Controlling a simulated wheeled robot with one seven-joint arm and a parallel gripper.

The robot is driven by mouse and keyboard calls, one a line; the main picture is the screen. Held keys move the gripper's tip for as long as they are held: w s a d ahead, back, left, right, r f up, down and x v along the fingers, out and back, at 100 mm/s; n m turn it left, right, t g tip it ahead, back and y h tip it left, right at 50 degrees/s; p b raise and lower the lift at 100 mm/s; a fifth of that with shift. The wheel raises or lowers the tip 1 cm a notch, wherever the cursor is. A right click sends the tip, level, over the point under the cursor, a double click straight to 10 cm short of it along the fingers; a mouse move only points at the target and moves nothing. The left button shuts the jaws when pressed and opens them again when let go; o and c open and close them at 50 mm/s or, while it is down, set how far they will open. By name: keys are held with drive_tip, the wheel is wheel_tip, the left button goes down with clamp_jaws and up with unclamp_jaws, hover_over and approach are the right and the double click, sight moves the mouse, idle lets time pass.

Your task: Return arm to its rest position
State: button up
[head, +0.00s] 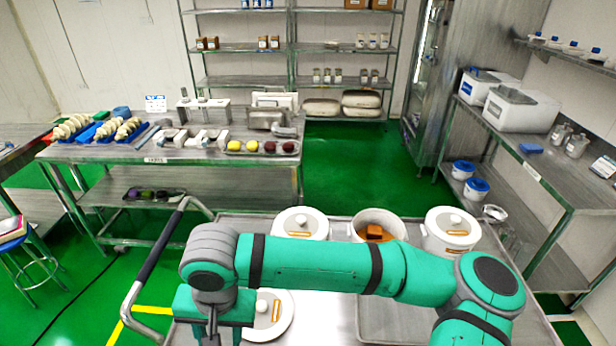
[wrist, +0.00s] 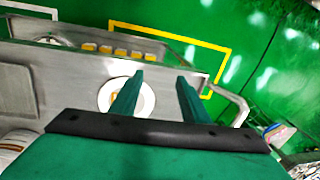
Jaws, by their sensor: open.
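My green arm (head: 320,266) stretches across the front of the head view, over a steel cart. My gripper (head: 208,336) hangs at its left end, pointing down, with its tips cut off by the lower edge. In the wrist view my gripper (wrist: 158,88) shows two green fingers spread apart with nothing between them. A white lidded pot (wrist: 138,97) lies below and behind the fingers there. The fingers do not appear to touch it.
The cart (head: 340,232) carries lidded pots (head: 301,222) (head: 452,228), an open pot (head: 392,221) with brown contents, and a steel tray (head: 385,325). A curved handle (head: 135,290) is at its left. Steel tables (head: 150,155) and shelves (head: 520,150) stand beyond; green floor (head: 350,175) is clear between.

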drive_tip(key=a+r+n+y, duration=0.1)
drive_tip(key=a+r+y, duration=0.15)
drive_tip(key=a, duration=0.35)
drive_tip(key=s+a+r+n+y, duration=0.1)
drive_tip(key=a+r+y, duration=0.1)
drive_tip(key=a+y, duration=0.25)
drive_tip(key=a+r+n+y, duration=0.1)
drive_tip(key=a+r+y, duration=0.15)
drive_tip(key=a, duration=0.35)
drive_tip(key=w+a+r+m+t+y, duration=0.25)
drive_tip(key=w+r+t+y, duration=0.35)
drive_tip(key=r, duration=0.4)
drive_tip(key=w+d+f+m+t+h, duration=0.35)
drive_tip(key=d+f+m+t, duration=0.3)
drive_tip(key=d+t, duration=0.35)
drive_tip(key=s+d+f+m+t+h, duration=0.2)
drive_tip(key=s+d+f+m+h, duration=0.2)
drive_tip(key=d+f+h, duration=0.7)
drive_tip(key=s+d+f+n+g+h, duration=0.1)
drive_tip(key=s+d+f+n, duration=0.3)
drive_tip(key=s+d+f, duration=0.3)
drive_tip(key=s+d+f+n+g+h, duration=0.1)
drive_tip(key=s+d+f+n, duration=0.4)
drive_tip(key=s, duration=1.3)
drive_tip(key=d+f, duration=0.2)
drive_tip(key=d, duration=0.1)
drive_tip(key=shift+f+n+g+h, duration=0.3)
drive_tip(key=shift+g+h, duration=0.1)
